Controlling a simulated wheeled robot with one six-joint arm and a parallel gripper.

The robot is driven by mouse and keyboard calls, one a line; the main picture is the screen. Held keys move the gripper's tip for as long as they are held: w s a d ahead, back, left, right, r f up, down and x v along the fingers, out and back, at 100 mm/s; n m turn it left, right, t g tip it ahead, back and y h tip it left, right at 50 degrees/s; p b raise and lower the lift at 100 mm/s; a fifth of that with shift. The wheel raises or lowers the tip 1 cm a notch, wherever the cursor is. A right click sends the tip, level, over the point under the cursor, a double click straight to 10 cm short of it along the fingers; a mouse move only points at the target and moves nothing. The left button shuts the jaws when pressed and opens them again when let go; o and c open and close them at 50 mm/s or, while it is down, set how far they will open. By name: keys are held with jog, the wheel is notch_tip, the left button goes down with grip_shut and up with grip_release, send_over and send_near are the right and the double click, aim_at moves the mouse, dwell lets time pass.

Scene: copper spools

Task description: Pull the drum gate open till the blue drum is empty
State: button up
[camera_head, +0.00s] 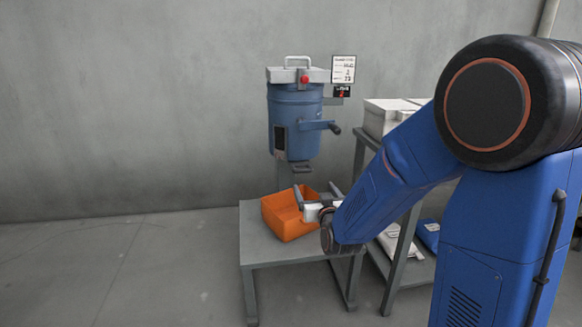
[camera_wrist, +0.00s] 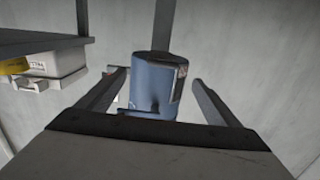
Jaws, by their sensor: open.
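The blue drum (camera_head: 297,122) stands upright on a stand against the grey wall, with a grey lid and a red knob on top. A lever with a dark grip (camera_head: 333,129), seemingly the gate handle, sticks out from its right side. A spout (camera_head: 295,168) sits below the drum. An orange bin (camera_head: 283,221) is on the low grey table beneath it. My gripper (camera_head: 318,194) is open and empty beside the bin's right side, below the lever. In the wrist view the drum (camera_wrist: 154,82) shows between the open fingers, apart from them. The drum's contents are hidden.
The low grey table (camera_head: 300,250) bears the bin. A shelf rack (camera_head: 359,155) to the right holds white boxes (camera_head: 382,117), with a white bag and a blue item lower down. A label card (camera_head: 343,68) is beside the drum. The floor at left is clear.

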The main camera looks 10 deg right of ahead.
aim_at(303, 172)
jog(key=w, duration=1.8)
jog(key=shift+w+a, duration=0.15)
jog(key=shift+a, duration=0.3)
jog(key=shift+c, duration=0.4)
jog(key=c, duration=1.4)
jog(key=s, duration=0.5)
